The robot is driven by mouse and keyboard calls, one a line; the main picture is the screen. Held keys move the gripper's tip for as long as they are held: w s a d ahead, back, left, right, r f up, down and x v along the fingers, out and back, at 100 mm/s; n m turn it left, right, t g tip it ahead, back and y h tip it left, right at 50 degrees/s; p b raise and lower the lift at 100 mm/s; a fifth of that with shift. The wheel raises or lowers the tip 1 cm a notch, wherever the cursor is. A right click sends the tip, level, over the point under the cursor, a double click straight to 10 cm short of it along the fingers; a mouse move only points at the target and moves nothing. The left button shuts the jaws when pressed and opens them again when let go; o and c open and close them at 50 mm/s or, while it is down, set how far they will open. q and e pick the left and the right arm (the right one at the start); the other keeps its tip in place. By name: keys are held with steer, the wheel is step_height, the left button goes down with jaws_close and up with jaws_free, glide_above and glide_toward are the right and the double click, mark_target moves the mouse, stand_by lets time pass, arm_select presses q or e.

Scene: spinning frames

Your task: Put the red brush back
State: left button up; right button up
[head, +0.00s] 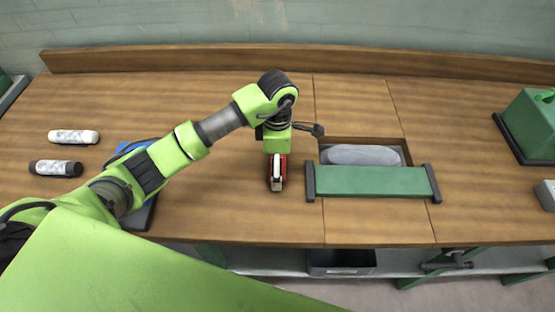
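A red and white object (283,172), which looks like the red brush, is at the middle of the wooden workbench. My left arm reaches in from the left, and my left gripper (277,158) points down directly over this object. The gripper body covers the object's far part. The fingers are too small and hidden to show whether they are closed on it. I cannot tell whether the object touches the bench or is held just above it. My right gripper is not in view.
Right of the gripper is a recess with a grey rounded item (361,154) behind a green bar (372,181). A blue item (135,147) is partly behind my arm. A green box (533,122) stands far right.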

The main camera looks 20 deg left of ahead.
arm_select(q)
steer(key=shift+f, duration=0.1)
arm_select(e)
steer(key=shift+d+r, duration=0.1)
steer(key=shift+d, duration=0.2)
arm_select(q)
steer(key=shift+f, duration=0.15)
steer(key=shift+f+b, duration=0.15)
steer(key=shift+b, duration=0.2)
steer(key=o, duration=1.1)
steer(key=shift+r, duration=0.2)
